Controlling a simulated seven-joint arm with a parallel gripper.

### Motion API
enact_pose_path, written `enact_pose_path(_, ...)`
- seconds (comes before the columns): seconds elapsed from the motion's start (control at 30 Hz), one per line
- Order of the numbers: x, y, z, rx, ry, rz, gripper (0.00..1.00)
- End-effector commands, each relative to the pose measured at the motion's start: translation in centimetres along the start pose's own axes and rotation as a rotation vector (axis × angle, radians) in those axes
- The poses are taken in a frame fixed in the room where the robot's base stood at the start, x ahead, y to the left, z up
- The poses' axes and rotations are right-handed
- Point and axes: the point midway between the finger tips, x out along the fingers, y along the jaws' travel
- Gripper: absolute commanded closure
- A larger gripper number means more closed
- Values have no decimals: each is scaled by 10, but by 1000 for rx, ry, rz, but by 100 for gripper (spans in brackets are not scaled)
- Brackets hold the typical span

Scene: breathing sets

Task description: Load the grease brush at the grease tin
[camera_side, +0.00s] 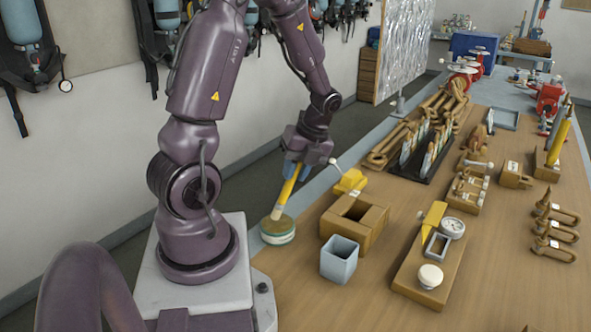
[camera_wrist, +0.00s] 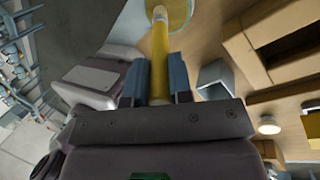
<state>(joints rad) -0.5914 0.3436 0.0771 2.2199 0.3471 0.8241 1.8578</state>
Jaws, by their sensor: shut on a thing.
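The grease brush (camera_side: 287,192) has a yellow handle and a pale lower end. My gripper (camera_side: 296,171) is shut on its handle and holds it tilted, lower end down. The grease tin (camera_side: 278,232) is a low round tin with a green and white side and a brownish-yellow top. It stands on the bench's near left edge. The brush's lower end is at the tin's top; I cannot tell how deep it sits. In the wrist view the yellow handle (camera_wrist: 160,62) lies between the two blue fingers and its far end overlaps the tin (camera_wrist: 181,12).
Right of the tin are a wooden block with a square hole (camera_side: 352,222) and a grey open cup (camera_side: 340,260). A wooden board with a gauge (camera_side: 452,228) stands farther right. Wooden racks and tools fill the bench behind. The bench front is mostly clear.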

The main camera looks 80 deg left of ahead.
Motion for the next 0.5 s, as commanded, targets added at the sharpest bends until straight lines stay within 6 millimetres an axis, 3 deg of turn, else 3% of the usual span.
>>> enact_pose_path(0.5,5,-2,0,0,-1,0,100)
